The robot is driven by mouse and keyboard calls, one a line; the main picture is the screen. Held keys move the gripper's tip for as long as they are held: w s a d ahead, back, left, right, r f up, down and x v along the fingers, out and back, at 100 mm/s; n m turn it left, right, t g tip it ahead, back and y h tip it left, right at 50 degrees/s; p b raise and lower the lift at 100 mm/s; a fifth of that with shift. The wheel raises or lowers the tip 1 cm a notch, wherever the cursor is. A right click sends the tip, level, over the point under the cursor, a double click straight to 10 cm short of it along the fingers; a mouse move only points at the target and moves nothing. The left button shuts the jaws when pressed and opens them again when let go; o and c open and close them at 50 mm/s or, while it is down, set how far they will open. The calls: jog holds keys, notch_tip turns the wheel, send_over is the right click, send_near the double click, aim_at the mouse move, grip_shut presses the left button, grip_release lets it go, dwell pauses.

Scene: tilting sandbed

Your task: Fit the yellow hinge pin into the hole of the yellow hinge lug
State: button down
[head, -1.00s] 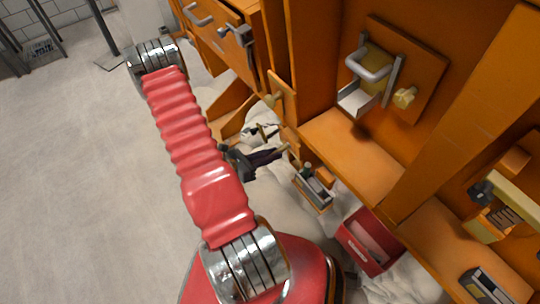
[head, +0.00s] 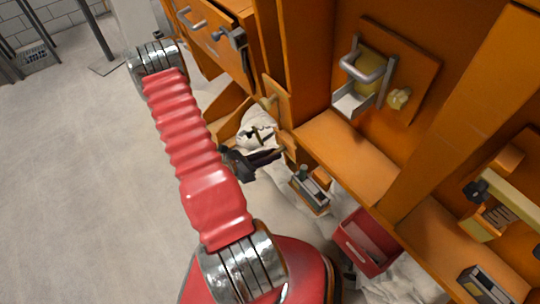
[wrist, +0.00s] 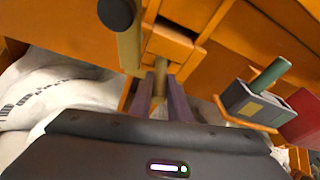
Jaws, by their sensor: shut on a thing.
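My gripper (wrist: 160,98) is shut on the yellow hinge pin (wrist: 160,74), a short tan-yellow rod standing up between the dark fingers in the wrist view. The pin's far end is at the underside of an orange-yellow block (wrist: 171,42), which looks like the yellow hinge lug. The block covers that end, so I cannot tell whether it is in the hole or only against it. In the head view my gripper (head: 268,158) is beside the orange cabinet, and the pin and lug are too small there to make out.
A tan rod with a dark end (wrist: 118,18) stands close above the fingers. A grey box with a green cylinder (wrist: 258,98) is at the right. White sacks (wrist: 60,95) lie left and below. A red bin (head: 365,243) and orange cabinet shelves (head: 350,155) are nearby.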

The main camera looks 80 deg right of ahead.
jog(key=shift+s+d+r, duration=0.25)
jog(key=shift+s+d, duration=0.55)
jog(key=shift+d, duration=0.2)
dwell(0.9)
jog(key=shift+w+a, duration=0.1)
jog(key=shift+a, duration=0.05)
jog(key=w+a+f, duration=0.1)
jog(key=w+a, duration=0.4)
jog(key=a, duration=0.1)
jog(key=shift+w+a+f, duration=0.2)
jog(key=shift+w+f, duration=0.1)
dwell(1.7)
dwell(0.4)
jog(key=shift+s+d+r, duration=0.15)
jog(key=shift+s+d, duration=0.55)
jog(key=shift+d, duration=0.1)
jog(key=shift+s+d+r, duration=0.2)
jog(key=shift+s+d, duration=0.2)
jog(key=shift+d, duration=0.1)
dwell(1.6)
